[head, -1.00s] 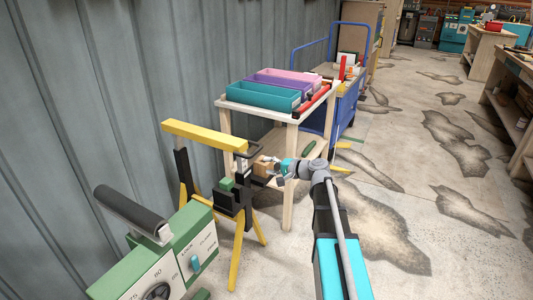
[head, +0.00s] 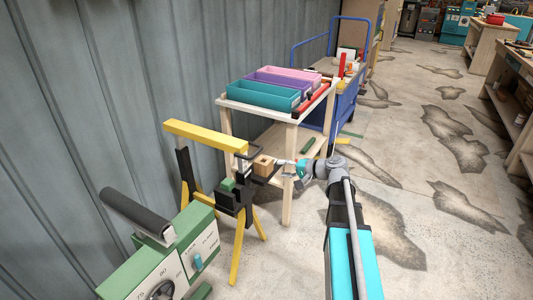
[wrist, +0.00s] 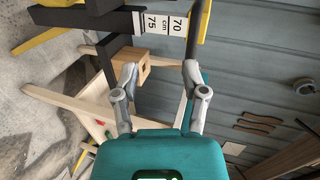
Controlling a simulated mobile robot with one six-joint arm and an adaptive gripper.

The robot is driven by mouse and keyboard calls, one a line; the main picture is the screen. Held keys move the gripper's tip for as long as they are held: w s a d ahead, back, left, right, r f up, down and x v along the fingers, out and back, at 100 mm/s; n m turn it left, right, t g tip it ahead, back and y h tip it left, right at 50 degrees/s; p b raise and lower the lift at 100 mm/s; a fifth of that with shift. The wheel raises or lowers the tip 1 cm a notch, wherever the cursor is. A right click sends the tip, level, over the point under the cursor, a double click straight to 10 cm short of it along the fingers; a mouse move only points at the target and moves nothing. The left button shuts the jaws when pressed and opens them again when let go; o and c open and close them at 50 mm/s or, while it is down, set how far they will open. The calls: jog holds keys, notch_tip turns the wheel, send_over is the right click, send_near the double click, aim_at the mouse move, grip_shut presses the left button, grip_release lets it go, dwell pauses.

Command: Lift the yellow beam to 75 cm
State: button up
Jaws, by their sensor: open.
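The yellow beam (head: 205,136) lies across the top of a stand with black uprights and splayed yellow legs (head: 237,257). In the wrist view, a black upright (wrist: 92,20) carries a white label (wrist: 165,23) reading 70 and 75 cm. My gripper (head: 283,165) is open and just right of the block. In the wrist view, my fingers (wrist: 160,73) are spread and nothing is held between them.
A wooden table (head: 287,117) with teal, purple and pink bins stands behind my gripper. A green machine (head: 175,250) with dials stands at front left, a grey metal wall (head: 100,100) runs along the left, and a blue cart (head: 345,105) stands behind.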

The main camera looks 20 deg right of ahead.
jog(key=s+a+r+n+g+h+p, duration=0.35)
jog(key=s+a+r+g+p, duration=0.35)
jog(key=p, duration=0.5)
jog(key=s+a+r+n+g+h+p, duration=0.2)
jog(key=s+a+r+n+h+p, duration=0.2)
jog(key=s+r+p, duration=0.5)
jog(key=r+h+p, duration=0.1)
jog(key=h+p, duration=0.1)
jog(key=p, duration=0.6)
jog(key=shift+s+r+p, duration=0.15)
jog(key=shift+s+p, duration=0.05)
jog(key=shift+p, duration=0.1)
dwell(0.6)
dwell(0.4)
jog(key=shift+s+d+r+n+g+h+p, duration=0.1)
jog(key=shift+s+r+h+p, duration=0.1)
jog(key=shift+r+p, duration=0.2)
jog(key=shift+s+a+r+n+g+h+p, duration=0.1)
jog(key=shift+s+r+h+p, duration=0.15)
jog(key=shift+r+p, duration=0.15)
jog(key=shift+s+d+r+n+g+h+p, duration=0.1)
jog(key=shift+s+r+h+p, duration=0.1)
jog(key=shift+r+p, duration=0.2)
